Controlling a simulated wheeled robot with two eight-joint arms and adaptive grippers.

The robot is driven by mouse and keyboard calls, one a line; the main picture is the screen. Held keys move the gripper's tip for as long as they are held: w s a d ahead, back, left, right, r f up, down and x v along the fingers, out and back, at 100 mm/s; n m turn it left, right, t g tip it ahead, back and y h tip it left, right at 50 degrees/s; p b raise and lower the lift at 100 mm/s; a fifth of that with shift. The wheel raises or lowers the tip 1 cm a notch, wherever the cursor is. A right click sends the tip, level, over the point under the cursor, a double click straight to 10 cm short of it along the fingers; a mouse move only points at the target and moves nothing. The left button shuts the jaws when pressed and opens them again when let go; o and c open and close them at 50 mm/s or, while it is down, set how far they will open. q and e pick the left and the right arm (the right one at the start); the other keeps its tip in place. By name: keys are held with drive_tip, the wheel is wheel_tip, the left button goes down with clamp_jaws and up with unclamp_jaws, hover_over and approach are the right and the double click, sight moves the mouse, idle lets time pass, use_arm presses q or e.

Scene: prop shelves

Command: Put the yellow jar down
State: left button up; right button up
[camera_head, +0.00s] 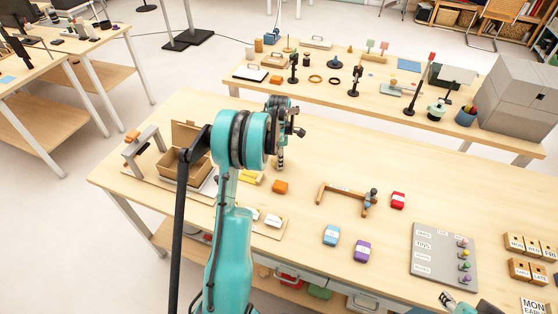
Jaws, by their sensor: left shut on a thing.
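My left arm reaches up over the front table, and its gripper (281,161) points down above the tabletop, left of the table's middle. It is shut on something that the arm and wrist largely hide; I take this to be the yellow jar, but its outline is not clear. A yellow object (252,178) shows low beside the wrist, partly covered by my arm; I cannot tell whether it is the jar or touches the fingers. Part of my right gripper (449,301) shows at the bottom edge, and its jaws are unclear.
An open cardboard box (185,133) stands left of my arm. A grey board (428,275) lies farther right.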

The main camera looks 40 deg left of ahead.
use_arm(q)
drive_tip(key=shift+r, duration=0.15)
drive_tip(key=shift+s, duration=0.1)
drive_tip(key=o, duration=1.2)
drive_tip(key=shift+f, duration=0.2)
